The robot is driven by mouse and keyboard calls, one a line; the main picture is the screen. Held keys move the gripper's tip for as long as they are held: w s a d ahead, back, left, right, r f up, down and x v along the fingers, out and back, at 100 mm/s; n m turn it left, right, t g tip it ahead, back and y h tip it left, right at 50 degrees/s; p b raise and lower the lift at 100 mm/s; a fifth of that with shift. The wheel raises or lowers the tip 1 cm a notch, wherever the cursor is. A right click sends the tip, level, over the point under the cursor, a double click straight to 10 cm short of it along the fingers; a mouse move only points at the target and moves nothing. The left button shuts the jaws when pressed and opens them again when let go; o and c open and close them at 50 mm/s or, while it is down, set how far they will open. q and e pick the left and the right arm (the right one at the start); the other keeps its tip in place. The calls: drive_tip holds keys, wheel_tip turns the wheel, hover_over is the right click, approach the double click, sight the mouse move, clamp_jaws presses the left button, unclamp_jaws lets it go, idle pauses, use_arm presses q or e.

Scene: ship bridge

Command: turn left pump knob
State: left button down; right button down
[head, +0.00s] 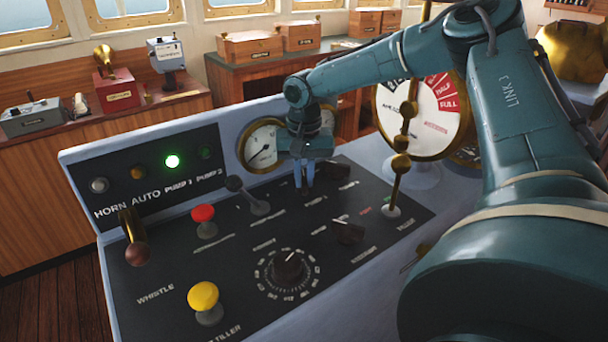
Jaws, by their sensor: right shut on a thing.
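My right gripper (304,188) points down at the control panel, with its arm coming in from the right. Its fingers are closed around the left pump knob, which they and the gripper body almost entirely hide. A pump label shows just in front of the fingers. A green lamp (172,161) glows above the PUMP 1 label on the upright panel, and the PUMP 2 lamp (205,152) looks dark. My left gripper is not in view.
The sloping console (232,309) carries a round dial knob (289,269), another dark knob (347,231), a grey-black lever (252,196), a red button (203,220), a yellow button (204,301) and a whistle handle (134,238). A brass lever (397,186) stands right of the gripper.

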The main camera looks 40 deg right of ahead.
sight(304, 177)
drive_tip(key=shift+n, duration=0.3)
drive_tip(key=n, duration=0.5)
drive_tip(key=shift+p, duration=0.3)
drive_tip(key=n, duration=0.6)
drive_tip(key=shift+n, duration=0.3)
drive_tip(key=c, duration=1.5)
unclamp_jaws()
drive_tip(key=shift+o, duration=0.2)
wheel_tip(304, 177, up, 13)
drive_tip(key=shift+r, duration=0.15)
